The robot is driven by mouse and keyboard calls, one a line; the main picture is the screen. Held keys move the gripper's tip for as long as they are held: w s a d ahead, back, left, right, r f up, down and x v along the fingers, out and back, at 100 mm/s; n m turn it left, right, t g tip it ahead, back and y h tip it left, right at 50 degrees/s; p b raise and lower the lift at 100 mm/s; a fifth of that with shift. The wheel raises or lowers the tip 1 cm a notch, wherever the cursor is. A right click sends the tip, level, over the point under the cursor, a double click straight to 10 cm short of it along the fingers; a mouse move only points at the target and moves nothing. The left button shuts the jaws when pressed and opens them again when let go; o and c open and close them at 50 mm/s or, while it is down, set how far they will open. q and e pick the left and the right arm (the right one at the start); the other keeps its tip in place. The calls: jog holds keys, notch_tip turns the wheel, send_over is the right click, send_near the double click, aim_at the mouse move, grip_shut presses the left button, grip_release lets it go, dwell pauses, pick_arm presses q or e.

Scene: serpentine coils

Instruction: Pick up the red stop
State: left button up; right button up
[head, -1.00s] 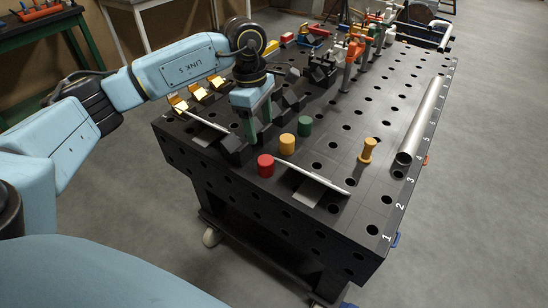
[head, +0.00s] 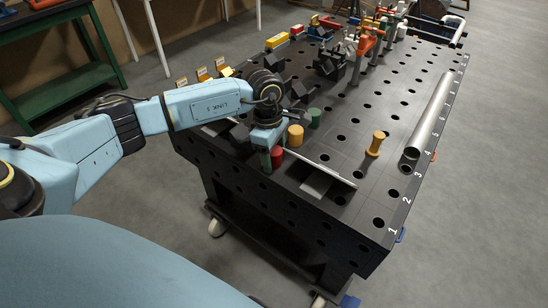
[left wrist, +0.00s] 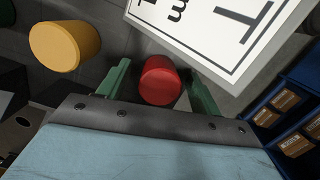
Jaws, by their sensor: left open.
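The red stop (head: 277,157) is a short red cylinder standing near the front left edge of the black table. My left gripper (head: 271,160) is down at it, and its green fingers are open. In the left wrist view the red stop (left wrist: 159,80) sits between the two fingers of the left gripper (left wrist: 160,90), with a small gap visible on the right side. The left finger is close to the stop; whether it touches I cannot tell. My right gripper is not in view.
A yellow stop (head: 295,135) and a green stop (head: 314,117) stand just behind the red one. A wooden peg (head: 376,144) and a long metal tube (head: 430,117) stand and lie further right.

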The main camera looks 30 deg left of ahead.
pick_arm(q)
jog(key=shift+r, duration=0.1)
jog(key=c, duration=1.4)
